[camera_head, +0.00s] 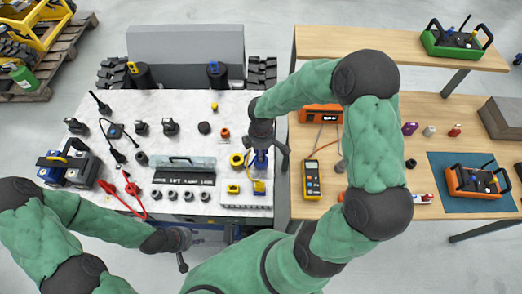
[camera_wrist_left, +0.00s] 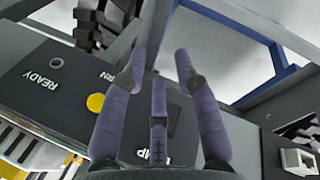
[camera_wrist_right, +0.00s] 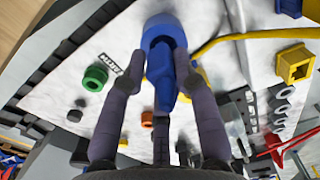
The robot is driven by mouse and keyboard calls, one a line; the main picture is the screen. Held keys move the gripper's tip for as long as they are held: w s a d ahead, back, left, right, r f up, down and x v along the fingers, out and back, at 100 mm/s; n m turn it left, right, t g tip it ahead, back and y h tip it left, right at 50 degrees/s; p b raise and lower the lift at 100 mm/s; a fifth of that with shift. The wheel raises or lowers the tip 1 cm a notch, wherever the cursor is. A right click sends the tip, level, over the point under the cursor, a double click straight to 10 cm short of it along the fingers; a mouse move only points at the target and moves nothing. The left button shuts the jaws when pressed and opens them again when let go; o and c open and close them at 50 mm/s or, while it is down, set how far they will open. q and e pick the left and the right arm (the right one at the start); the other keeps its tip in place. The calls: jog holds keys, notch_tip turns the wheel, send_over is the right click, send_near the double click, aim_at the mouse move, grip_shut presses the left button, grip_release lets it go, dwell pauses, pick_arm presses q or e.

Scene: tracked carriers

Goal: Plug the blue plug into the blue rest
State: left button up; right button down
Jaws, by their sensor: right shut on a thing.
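My right gripper (camera_wrist_right: 165,95) is shut on the blue plug (camera_wrist_right: 165,75), which sits between its fingers in the right wrist view. A wide blue round piece (camera_wrist_right: 160,25), likely the blue rest, lies right behind the plug; I cannot tell whether the plug is in it or only in front of it. In the head view the right gripper (camera_head: 264,146) points down at the right end of the white table, with blue (camera_head: 260,160) showing below it. My left gripper (camera_head: 184,250) is low at the table's front edge, empty; its fingers are apart in the left wrist view (camera_wrist_left: 160,70).
A yellow cable (camera_wrist_right: 240,36) curves beside the right gripper, near a yellow square socket (camera_wrist_right: 295,64). A green ring (camera_wrist_right: 95,78) lies to the left. A yellow meter (camera_head: 312,180) stands on the wooden table. Several black parts and red leads (camera_head: 132,190) cover the white table's left side.

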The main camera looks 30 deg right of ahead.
jog(key=shift+f+b, duration=0.65)
jog(key=shift+f, duration=0.25)
jog(key=c, duration=0.9)
grip_release()
jog(key=shift+o, duration=0.2)
notch_tip(320, 180, up, 12)
jog(key=shift+r, duration=0.1)
